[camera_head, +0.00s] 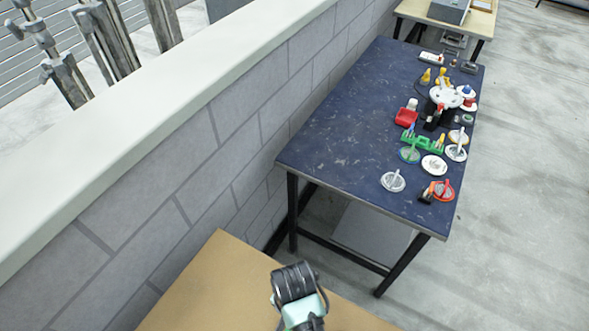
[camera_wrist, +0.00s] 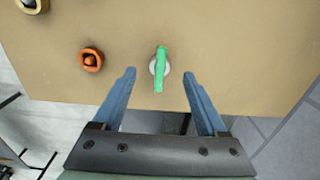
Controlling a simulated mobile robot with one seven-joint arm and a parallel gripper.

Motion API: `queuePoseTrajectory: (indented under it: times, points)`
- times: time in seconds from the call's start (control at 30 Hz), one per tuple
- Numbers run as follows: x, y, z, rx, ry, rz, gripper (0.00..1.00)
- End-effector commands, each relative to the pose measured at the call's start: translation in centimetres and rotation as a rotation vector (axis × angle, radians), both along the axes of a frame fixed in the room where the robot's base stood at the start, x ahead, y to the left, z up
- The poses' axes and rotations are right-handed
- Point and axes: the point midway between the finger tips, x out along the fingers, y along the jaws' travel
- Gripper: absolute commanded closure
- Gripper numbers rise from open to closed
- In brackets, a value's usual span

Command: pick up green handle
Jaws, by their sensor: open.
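The green handle (camera_wrist: 160,68) shows in the wrist view as a narrow green bar over a round, pale grey base. It lies on the tan tabletop (camera_wrist: 235,45), not far from the table's edge. My gripper (camera_wrist: 160,78) is open, with its two blue fingers spread to either side below the handle in the picture. Nothing is between the fingers but the view of the table edge and floor, and I cannot tell how far above the table they are. In the head view the handle cannot be made out; part of my arm (camera_head: 298,300) covers the near tan table (camera_head: 215,275).
An orange ring-shaped part (camera_wrist: 91,59) and a yellowish round part (camera_wrist: 32,5) lie left of the handle. In the head view a dark blue table (camera_head: 335,135) holds several small coloured parts. A grey block wall (camera_head: 235,130) runs along the left.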

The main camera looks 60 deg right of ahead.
Motion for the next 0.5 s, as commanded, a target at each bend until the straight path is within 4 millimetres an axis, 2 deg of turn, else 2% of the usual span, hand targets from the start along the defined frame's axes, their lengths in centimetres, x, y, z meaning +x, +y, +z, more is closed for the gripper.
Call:
queuePoseTrajectory:
  times: [0.3,0.5]
  points:
    - [-0.1,-0.3,-3.9,0.001,0.002,0.000,0.25]
    - [0.0,-0.3,-4.5,-0.001,0.000,0.001,0.25]
